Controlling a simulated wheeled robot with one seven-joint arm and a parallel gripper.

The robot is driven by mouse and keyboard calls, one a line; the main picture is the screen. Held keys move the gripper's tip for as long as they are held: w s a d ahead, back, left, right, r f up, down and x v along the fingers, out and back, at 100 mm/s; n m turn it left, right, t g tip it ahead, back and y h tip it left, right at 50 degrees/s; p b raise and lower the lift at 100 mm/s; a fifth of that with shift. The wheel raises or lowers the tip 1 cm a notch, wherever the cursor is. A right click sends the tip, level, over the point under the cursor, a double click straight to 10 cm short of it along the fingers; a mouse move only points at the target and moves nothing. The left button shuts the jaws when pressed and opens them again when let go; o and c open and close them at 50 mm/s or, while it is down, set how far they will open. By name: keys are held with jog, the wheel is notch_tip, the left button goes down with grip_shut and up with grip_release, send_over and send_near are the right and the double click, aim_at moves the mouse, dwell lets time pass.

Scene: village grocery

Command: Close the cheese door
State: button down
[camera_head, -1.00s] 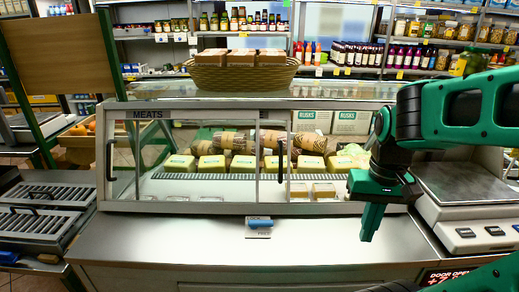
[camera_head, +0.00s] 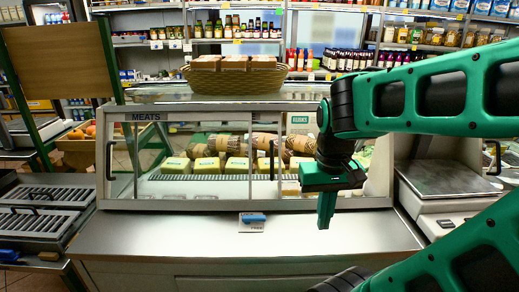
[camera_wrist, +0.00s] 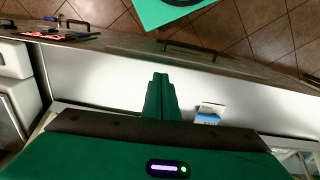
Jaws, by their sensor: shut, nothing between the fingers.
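The glass-fronted counter case (camera_head: 190,204) shows pale yellow blocks and wrapped rolls inside. Its left pane carries a "MEATS" label (camera_head: 146,117) and a dark handle (camera_head: 109,160) at the far left. A second upright handle (camera_head: 272,158) stands near the middle, beside overlapping pane edges; I take it as the cheese door's handle. My arm hides the right part of the case, so I cannot tell how far that door stands open. My gripper (camera_head: 326,222) is shut and empty, pointing down before the case, right of that handle. Its fingers (camera_wrist: 161,82) show over the counter in the wrist view.
A steel counter ledge (camera_head: 170,235) runs before the case, with a small blue-and-white tag (camera_head: 252,222) on it. A wicker basket (camera_head: 235,78) stands on top. A scale (camera_head: 450,180) is at right, grey slatted trays (camera_head: 40,222) at left.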

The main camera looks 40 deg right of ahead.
jog(key=w+d+r+h, duration=0.1)
jog(key=w+r+h, duration=0.1)
jog(key=w+r, duration=0.45)
jog(key=w+d+r+h, duration=0.1)
jog(key=w+r+h, duration=0.15)
jog(key=w, duration=0.75)
jog(key=w+a+r+t+h, duration=0.2)
jog(key=w+a+r, duration=0.4)
jog(key=w+a, duration=0.45)
jog(key=d+f, duration=0.8)
jog(key=d, duration=0.2)
jog(key=shift+f, duration=0.2)
jog(key=shift+s+d, duration=0.1)
jog(key=shift+s, duration=0.05)
